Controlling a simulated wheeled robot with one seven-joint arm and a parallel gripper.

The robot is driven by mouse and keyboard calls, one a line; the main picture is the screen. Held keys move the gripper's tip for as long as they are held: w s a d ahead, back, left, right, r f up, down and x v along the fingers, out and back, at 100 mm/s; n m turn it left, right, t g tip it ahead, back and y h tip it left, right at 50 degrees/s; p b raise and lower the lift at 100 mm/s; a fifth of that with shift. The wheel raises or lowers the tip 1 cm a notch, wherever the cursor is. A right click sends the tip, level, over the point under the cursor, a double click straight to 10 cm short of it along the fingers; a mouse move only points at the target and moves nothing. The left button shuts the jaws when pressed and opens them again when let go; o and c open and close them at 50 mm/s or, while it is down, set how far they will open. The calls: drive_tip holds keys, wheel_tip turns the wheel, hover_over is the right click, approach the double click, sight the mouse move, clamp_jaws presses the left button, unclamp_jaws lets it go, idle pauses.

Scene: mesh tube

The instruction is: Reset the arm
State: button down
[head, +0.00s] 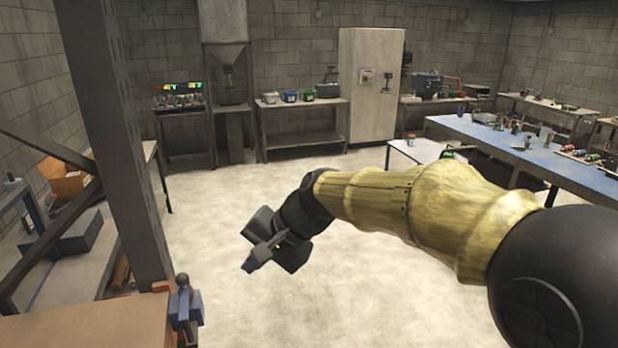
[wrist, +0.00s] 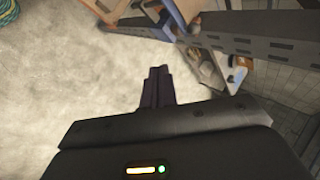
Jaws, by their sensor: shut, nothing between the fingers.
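My arm, in a yellow-green sleeve, reaches from the right edge to the middle of the head view. My gripper (head: 250,265) is at its end, over the pale open floor (head: 350,300), pointing left and down. In the wrist view my gripper (wrist: 158,74) shows its dark fingers together, with nothing between them. It touches nothing that I can see.
A dark steel post (head: 120,140) with a brace stands at left. A wooden-topped bench (head: 80,335) with a blue vise (head: 185,305) is at lower left. A blue-topped table (head: 500,140) is at right. A pale cabinet (head: 365,85) and benches line the back wall.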

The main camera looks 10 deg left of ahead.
drive_tip(key=d+f+t+h, duration=0.1)
drive_tip(key=d+f+h, duration=0.1)
drive_tip(key=d+f, duration=0.45)
drive_tip(key=d+f+h, duration=0.2)
drive_tip(key=d+f, duration=0.2)
drive_tip(key=d, duration=0.5)
drive_tip(key=s+d+f+n+h, duration=0.1)
drive_tip(key=s+d+f, duration=0.3)
drive_tip(key=d, duration=0.3)
drive_tip(key=s+d+f+h, duration=0.2)
drive_tip(key=s+d+f, duration=0.1)
drive_tip(key=s+d, duration=0.2)
drive_tip(key=d, duration=0.2)
drive_tip(key=shift+s+d+f+n+h, duration=0.3)
drive_tip(key=shift+d+f+n, duration=0.1)
